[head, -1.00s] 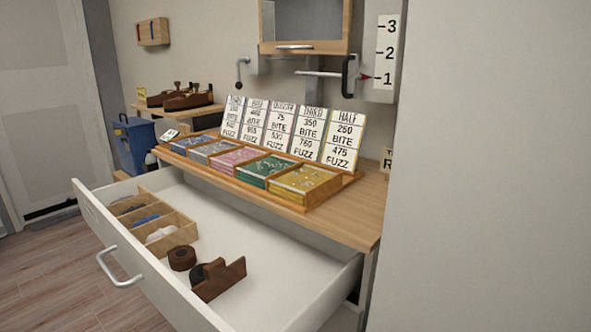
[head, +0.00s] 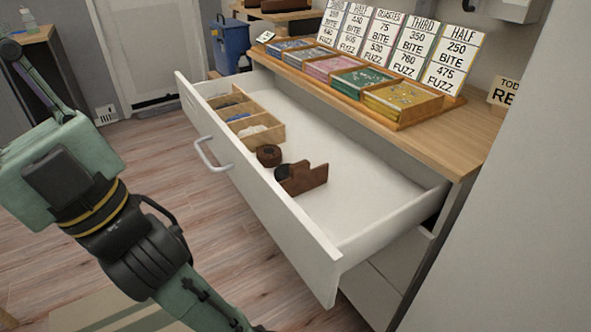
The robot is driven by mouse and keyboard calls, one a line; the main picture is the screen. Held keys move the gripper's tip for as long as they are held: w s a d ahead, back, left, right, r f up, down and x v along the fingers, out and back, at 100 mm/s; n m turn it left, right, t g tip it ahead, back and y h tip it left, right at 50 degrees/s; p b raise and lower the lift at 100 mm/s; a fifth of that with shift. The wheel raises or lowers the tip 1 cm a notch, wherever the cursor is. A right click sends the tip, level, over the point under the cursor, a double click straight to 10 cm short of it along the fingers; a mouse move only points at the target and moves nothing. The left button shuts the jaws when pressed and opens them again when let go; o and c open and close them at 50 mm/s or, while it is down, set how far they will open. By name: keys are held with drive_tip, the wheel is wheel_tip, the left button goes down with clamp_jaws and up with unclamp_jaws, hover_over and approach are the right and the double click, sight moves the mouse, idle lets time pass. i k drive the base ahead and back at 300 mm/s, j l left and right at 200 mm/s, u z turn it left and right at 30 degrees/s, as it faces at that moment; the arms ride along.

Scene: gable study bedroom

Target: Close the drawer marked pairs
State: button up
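A white drawer (head: 285,200) is pulled far out of the wood-topped cabinet in the head view. Its front has a silver bar handle (head: 207,157). Inside are a wooden divider box (head: 262,136) with small items, a dark brown roll (head: 268,155) and a brown block-shaped holder (head: 308,178). I see no readable "pairs" mark on the drawer. My arm (head: 110,200) stands at the left, in front of the drawer and apart from it. My gripper's fingers are not in view.
A tray of coloured compartments (head: 400,100) with price cards (head: 455,62) stands on the cabinet top (head: 465,135). Another drawer front (head: 400,268) is below, shut. A blue bin (head: 231,45) stands behind. A pale wall fills the right.

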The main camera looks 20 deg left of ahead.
sight(375, 193)
drive_tip(key=i+j+u, duration=0.15)
drive_tip(key=u, duration=0.25)
drive_tip(key=i+j+u, duration=0.1)
drive_tip(key=i+u, duration=0.5)
drive_tip(key=u, duration=0.15)
